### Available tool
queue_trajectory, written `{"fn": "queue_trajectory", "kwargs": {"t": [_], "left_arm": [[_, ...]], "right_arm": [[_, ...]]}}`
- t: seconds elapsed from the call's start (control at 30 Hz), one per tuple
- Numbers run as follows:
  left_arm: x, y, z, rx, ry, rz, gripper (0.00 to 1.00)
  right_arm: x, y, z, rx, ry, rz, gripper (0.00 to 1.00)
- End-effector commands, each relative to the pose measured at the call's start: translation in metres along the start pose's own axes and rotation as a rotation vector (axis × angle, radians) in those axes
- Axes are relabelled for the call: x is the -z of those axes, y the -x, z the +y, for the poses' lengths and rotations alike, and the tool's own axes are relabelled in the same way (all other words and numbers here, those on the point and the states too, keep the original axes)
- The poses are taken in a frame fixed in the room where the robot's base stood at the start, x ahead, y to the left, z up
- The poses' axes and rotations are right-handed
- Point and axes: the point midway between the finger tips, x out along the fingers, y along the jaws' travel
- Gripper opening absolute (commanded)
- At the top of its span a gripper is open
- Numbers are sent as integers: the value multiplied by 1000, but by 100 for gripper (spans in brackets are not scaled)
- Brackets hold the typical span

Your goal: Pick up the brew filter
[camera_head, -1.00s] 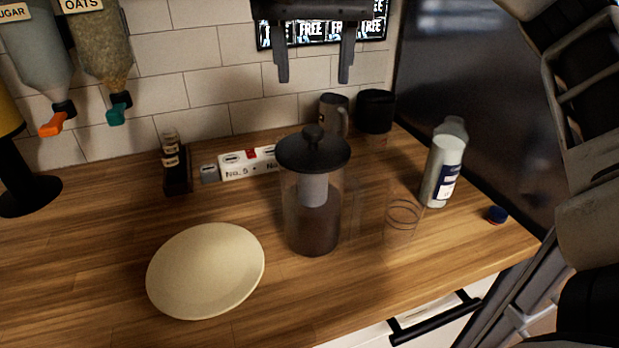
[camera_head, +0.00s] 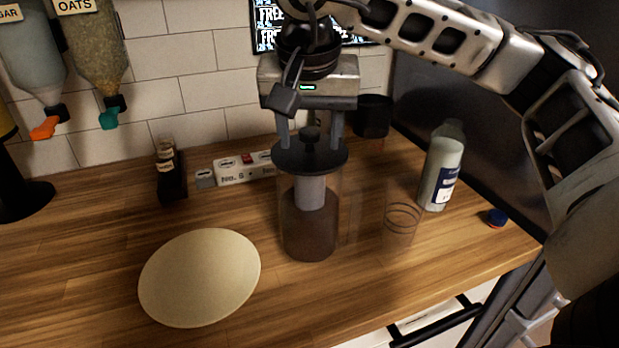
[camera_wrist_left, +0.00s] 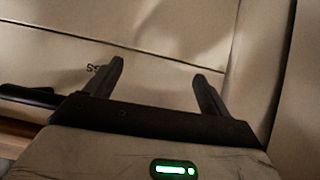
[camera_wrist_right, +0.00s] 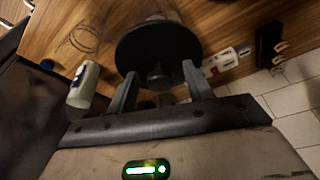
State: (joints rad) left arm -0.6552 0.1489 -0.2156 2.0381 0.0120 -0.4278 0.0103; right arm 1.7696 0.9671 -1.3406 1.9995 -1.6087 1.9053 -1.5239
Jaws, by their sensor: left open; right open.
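The brew filter looks like the clear jar with a round black lid and a knob (camera_head: 309,220), standing upright on the counter with dark content in its lower part. My right gripper (camera_head: 310,140) is open above the lid, its fingers on either side of the knob. In the right wrist view the black lid (camera_wrist_right: 158,48) lies just beyond the open fingers (camera_wrist_right: 158,78), with the knob between them; I cannot tell whether they touch it. My left gripper (camera_wrist_left: 160,75) is open and empty, facing pale panels.
A cream plate (camera_head: 200,278) lies left of the jar. A clear glass (camera_head: 401,225) and a bottle with a blue label (camera_head: 441,168) stand to the right, near a blue cap (camera_head: 497,218). A power strip (camera_head: 232,170) and black holder (camera_head: 170,172) stand behind.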

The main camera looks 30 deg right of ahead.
Motion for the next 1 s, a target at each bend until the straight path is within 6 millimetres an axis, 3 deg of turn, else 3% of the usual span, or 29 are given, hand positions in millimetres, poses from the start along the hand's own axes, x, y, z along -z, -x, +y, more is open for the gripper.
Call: {"fn": "queue_trajectory", "kwargs": {"t": [0.07, 0.27, 0.57, 0.73, 0.87, 1.0], "left_arm": [[-1, 0, 0, 0, 0, -1, 82], [-2, 0, 0, 1, 0, -3, 82], [-3, 0, 0, 1, 1, -7, 82], [-7, 1, 0, 0, 3, -14, 82], [-8, 2, 1, 0, 5, -19, 82], [0, 8, 2, 0, 6, -20, 82]], "right_arm": [[0, 0, 0, 0, 0, 0, 51], [0, 0, 0, 0, 0, 0, 0], [1, 2, 0, 1, -1, 1, 0], [4, 12, -1, 2, -2, 2, 0], [10, 33, -1, 5, -2, 3, 0], [22, 72, 0, 5, -4, 7, 0]]}}
